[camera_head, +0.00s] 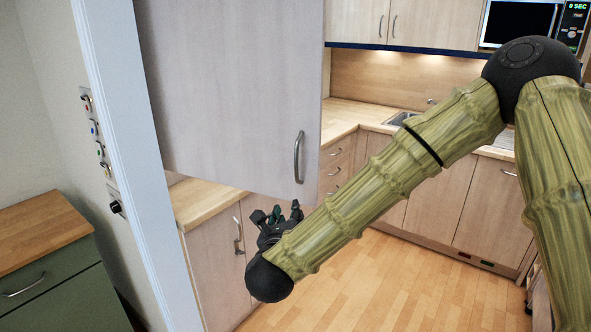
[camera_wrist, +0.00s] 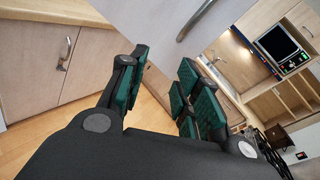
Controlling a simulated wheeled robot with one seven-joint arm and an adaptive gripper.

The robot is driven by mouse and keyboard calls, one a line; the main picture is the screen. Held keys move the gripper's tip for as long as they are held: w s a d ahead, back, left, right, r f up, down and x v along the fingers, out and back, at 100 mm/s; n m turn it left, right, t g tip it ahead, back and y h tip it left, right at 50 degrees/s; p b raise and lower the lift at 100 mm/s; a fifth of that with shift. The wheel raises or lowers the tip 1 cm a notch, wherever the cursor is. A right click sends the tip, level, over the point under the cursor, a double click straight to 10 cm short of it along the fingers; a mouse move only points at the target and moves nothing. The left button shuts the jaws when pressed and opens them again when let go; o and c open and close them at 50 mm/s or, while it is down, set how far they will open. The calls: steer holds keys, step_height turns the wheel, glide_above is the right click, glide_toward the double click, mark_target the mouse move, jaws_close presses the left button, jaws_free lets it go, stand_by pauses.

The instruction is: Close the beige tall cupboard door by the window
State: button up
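A tall pale beige cupboard door (camera_head: 235,90) stands open in the upper middle of the head view, its face toward the camera. Its curved metal handle (camera_head: 298,157) is near the right edge, low on the panel. My gripper (camera_head: 277,212) appears just below the door's lower edge, left of and below the handle. In the wrist view, the door panel (camera_wrist: 155,20) and part of its handle (camera_wrist: 197,18) lie beyond the fingers at the top. My gripper (camera_wrist: 163,85) has its green-padded fingers spread apart with nothing between them. No window shows.
A wooden worktop with low cupboards (camera_head: 215,265) stands behind and below the door. A white upright panel (camera_head: 140,170) and a green drawer cabinet (camera_head: 55,290) are at left. Corner counters (camera_head: 350,115) and a microwave (camera_head: 520,22) are behind. The wooden floor (camera_head: 380,285) is clear.

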mark_target(295, 162)
step_height(295, 162, up, 10)
steer(key=m+t+h, duration=0.1)
steer(key=m+h, duration=0.1)
steer(key=m, duration=0.4)
steer(key=p+x, duration=0.4)
steer(key=x, duration=0.4)
steer(key=shift+w+a, duration=0.1)
steer(key=shift+w, duration=0.3)
steer(key=shift+x, duration=1)
steer(key=shift+f, duration=0.15)
steer(key=shift+c, duration=0.5)
jaws_close()
